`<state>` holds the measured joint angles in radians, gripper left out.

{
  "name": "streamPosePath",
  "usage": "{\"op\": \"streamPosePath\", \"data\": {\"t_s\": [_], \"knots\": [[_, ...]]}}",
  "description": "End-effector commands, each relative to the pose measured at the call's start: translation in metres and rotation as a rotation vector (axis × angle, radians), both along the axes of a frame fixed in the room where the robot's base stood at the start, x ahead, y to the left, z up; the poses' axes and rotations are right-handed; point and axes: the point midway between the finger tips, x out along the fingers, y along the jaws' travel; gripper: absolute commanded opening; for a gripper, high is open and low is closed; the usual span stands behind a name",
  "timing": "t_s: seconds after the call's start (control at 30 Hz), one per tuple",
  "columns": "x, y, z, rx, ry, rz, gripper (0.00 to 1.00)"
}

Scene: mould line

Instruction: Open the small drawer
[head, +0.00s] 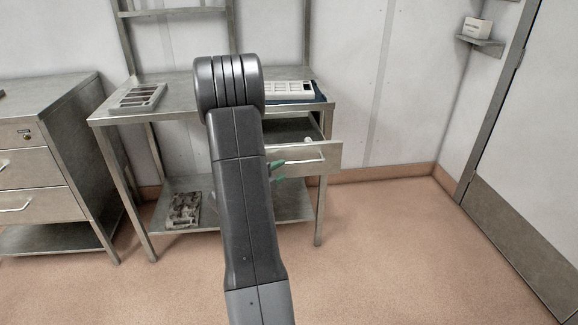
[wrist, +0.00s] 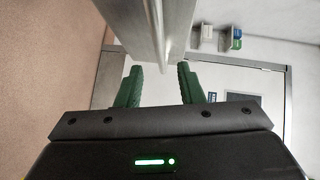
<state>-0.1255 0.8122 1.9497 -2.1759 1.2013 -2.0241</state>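The small steel drawer (head: 325,158) under the right side of the steel table stands pulled out, with its inside partly showing. A bar handle (head: 303,160) runs across its front. My gripper (head: 278,171) is at the left end of the drawer front, its green fingers partly hidden behind my arm. In the wrist view my gripper (wrist: 159,69) is open, with a clear gap between the green fingers. The drawer front (wrist: 178,25) and the handle bar (wrist: 153,35) show just ahead of the fingertips. I cannot tell whether they touch the handle.
The steel table (head: 180,106) carries a grey compartment tray (head: 138,98) and a white tray (head: 290,89) on a blue mat. A dark mould-like block (head: 185,209) lies on its lower shelf. A drawer cabinet (head: 50,150) stands at left. The floor to the right is clear.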

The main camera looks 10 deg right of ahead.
Motion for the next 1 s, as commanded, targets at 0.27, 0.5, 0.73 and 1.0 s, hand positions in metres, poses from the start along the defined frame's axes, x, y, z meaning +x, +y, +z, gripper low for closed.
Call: {"op": "streamPosePath", "data": {"t_s": [0.27,0.5,0.73,1.0], "knots": [[-0.034,0.033,0.007,0.001,0.000,0.003,0.34],[-0.042,0.040,0.008,0.000,-0.001,0.000,0.34],[-0.042,0.040,0.008,0.001,-0.001,0.000,0.34],[-0.034,0.031,0.006,0.001,0.000,-0.002,0.34]]}}
